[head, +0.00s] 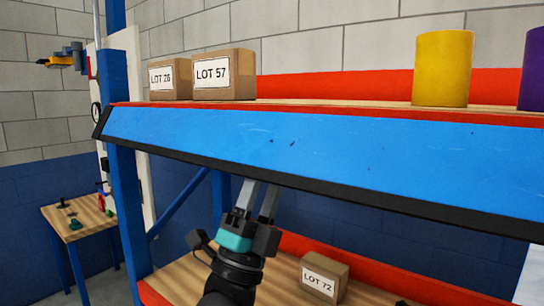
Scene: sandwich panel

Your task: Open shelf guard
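The shelf guard seems to be the long blue panel (300,147) with a black lower edge, along the front of the upper shelf. It hangs below the shelf's red front rail and runs from the left post out of the picture at right. My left gripper (260,187) is below the panel, left of the middle. Its two grey fingers point up and stand apart, with nothing seen between them. Their tips reach the black lower edge and seem partly hidden by it, so I cannot tell if they touch. My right gripper cannot be made out.
Boxes LOT 26 (169,79) and LOT 57 (223,75), a yellow cylinder (442,68) and a purple one (532,70) stand on the upper shelf. Box LOT 72 (323,277) is on the lower shelf. A blue post (126,210) and small table (82,217) are left.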

